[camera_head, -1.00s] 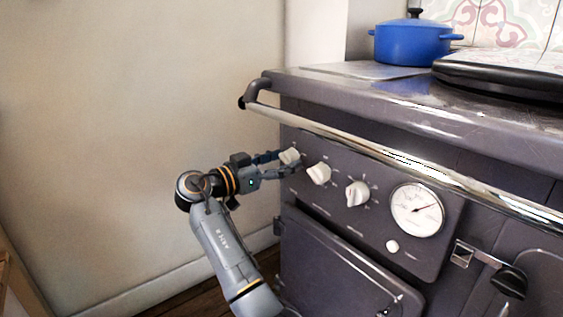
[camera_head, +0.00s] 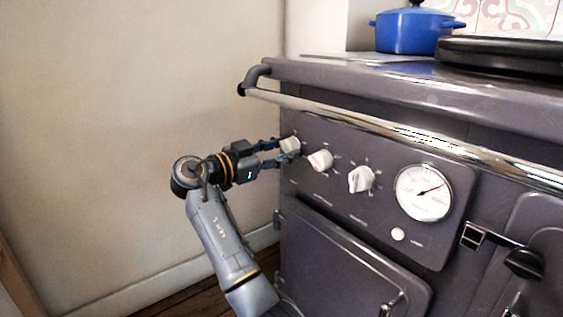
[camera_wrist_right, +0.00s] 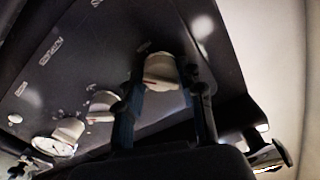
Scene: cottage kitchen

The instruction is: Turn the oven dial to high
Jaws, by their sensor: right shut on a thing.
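Three white dials sit in a row on the dark grey oven's front panel (camera_head: 330,190). My right gripper (camera_head: 284,149) is at the leftmost dial (camera_head: 290,145), with its fingers on either side of it, shut on it. In the right wrist view this dial (camera_wrist_right: 162,70) sits between the two fingers (camera_wrist_right: 160,95). The middle dial (camera_head: 320,160) and the right dial (camera_head: 361,179) stand free. The panel lettering is too small to read in the head view. My left gripper is not in view.
A chrome rail (camera_head: 400,135) runs along the oven front just above the dials. A round gauge (camera_head: 423,192) and a small white knob (camera_head: 397,234) are to the right. A blue pot (camera_head: 411,30) stands on top. Bare wall lies left.

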